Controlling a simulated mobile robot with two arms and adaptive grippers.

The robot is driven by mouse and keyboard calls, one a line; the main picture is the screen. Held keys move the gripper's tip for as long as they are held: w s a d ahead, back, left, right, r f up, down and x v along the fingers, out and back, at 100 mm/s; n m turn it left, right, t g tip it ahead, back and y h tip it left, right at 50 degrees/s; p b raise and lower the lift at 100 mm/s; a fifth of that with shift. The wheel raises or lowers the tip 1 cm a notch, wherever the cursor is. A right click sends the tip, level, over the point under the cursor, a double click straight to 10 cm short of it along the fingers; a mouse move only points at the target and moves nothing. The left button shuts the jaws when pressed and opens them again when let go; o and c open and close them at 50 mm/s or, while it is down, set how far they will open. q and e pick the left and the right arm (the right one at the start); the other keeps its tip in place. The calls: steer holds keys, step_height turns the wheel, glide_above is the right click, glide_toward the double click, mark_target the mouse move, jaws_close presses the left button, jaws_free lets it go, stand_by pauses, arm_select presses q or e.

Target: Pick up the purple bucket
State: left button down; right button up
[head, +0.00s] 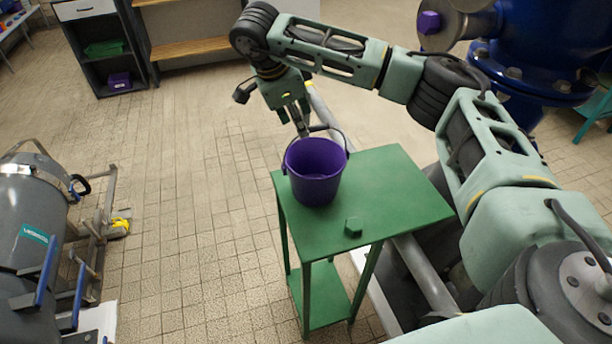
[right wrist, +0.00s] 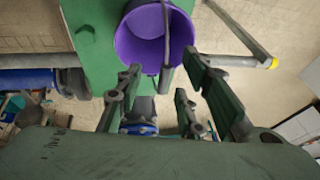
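The purple bucket (head: 315,172) stands upright on the green table (head: 400,190), near its far left corner. Its dark handle (head: 343,140) is raised above the rim. My right gripper (head: 300,127) points down at the far side of the bucket, close to the rim and handle. In the right wrist view the gripper (right wrist: 163,72) has its fingers apart. The bucket (right wrist: 140,38) lies beyond the fingertips, and the handle (right wrist: 166,45) shows in line with the gap between them. Whether a finger touches the handle cannot be told. My left gripper is not in view.
A small green block (head: 353,227) lies on the table in front of the bucket. A grey tank (head: 35,220) stands at left and a blue machine (head: 540,50) at back right. Shelves (head: 105,45) stand at the back.

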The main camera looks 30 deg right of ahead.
mark_target(313, 127)
steer(key=shift+h, duration=0.3)
steer(key=d+f+p, duration=0.2)
steer(key=d+f, duration=0.1)
steer(key=w+d+f+p, duration=0.1)
steer(key=d+f, duration=0.1)
steer(key=shift+f, duration=0.15)
steer(key=shift+d+f, duration=0.2)
steer(key=shift+f, duration=0.15)
steer(key=shift+c, duration=0.4)
jaws_close()
steer(key=shift+w, duration=0.1)
